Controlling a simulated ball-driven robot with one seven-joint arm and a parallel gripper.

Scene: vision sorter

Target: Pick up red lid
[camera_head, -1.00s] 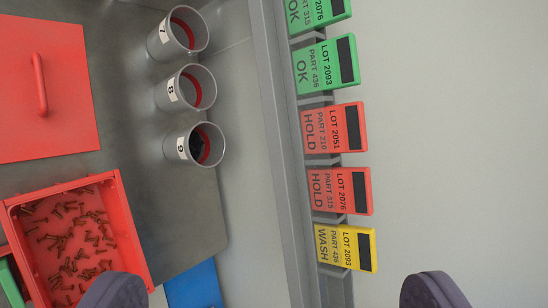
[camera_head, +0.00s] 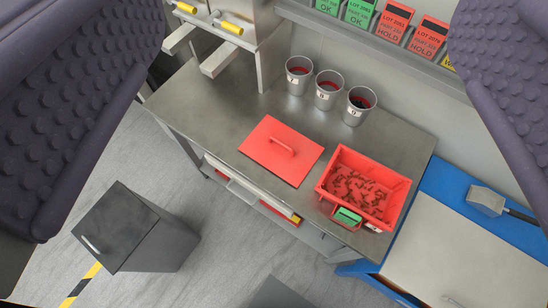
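The red lid (camera_head: 262,153) is a flat red plate with a raised bar handle (camera_head: 282,146) on top. It lies flat on the grey metal bench (camera_head: 215,118), near the front edge and left of the red bin. My gripper (camera_head: 310,110) shows as two dark studded fingers at the left and right edges of the picture. The fingers are wide apart with nothing between them, well above the bench. The lid is in full view between them.
A red bin (camera_head: 324,183) of screws stands right of the lid. Several numbered metal cups (camera_head: 327,90) stand behind it. Coloured lot cards (camera_head: 360,12) hang on the wall rail. A blue bench (camera_head: 435,180) is at right, a dark box (camera_head: 165,240) on the floor at left.

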